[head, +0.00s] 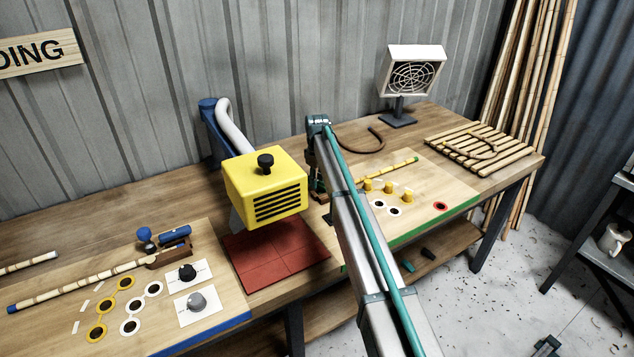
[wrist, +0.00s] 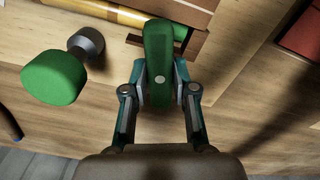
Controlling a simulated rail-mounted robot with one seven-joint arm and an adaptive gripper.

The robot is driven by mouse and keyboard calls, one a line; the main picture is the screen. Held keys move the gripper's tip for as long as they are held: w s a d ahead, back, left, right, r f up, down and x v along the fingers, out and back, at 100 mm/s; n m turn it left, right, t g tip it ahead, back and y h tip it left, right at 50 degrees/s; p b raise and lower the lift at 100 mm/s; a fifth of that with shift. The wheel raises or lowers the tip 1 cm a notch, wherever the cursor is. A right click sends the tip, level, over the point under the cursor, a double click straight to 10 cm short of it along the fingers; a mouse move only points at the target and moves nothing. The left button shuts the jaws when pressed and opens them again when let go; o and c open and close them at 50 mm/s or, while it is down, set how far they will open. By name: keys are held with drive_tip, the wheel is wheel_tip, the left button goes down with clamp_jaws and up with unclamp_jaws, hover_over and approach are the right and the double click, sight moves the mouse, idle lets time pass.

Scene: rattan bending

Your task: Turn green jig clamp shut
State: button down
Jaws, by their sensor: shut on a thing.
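In the wrist view, my gripper (wrist: 160,85) is shut on a green lever handle (wrist: 158,50), which I take to be the green jig clamp's. One fingertip touches each side of it. A round green knob (wrist: 52,77) on a grey stem stands to the left, apart from the fingers. A yellowish rattan pole (wrist: 185,12) lies just behind the handle. In the head view, the green-edged jig board (head: 460,208) is at the right, with the rattan pole (head: 400,166) across it. My arm hides most of the clamp and gripper there.
Yellow pegs (head: 388,190) stand on the jig board. A yellow heater box (head: 265,185) is left of my arm, above a red mat (head: 275,258). A fan (head: 411,75) and a slatted rack (head: 470,150) stand farther back. A blue-edged board (head: 225,285) is at the left.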

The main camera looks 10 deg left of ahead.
drive_tip(key=shift+m, duration=1.9)
drive_tip(key=c, duration=0.9)
unclamp_jaws()
wheel_tip(320, 180, up, 12)
drive_tip(key=shift+r, duration=0.1)
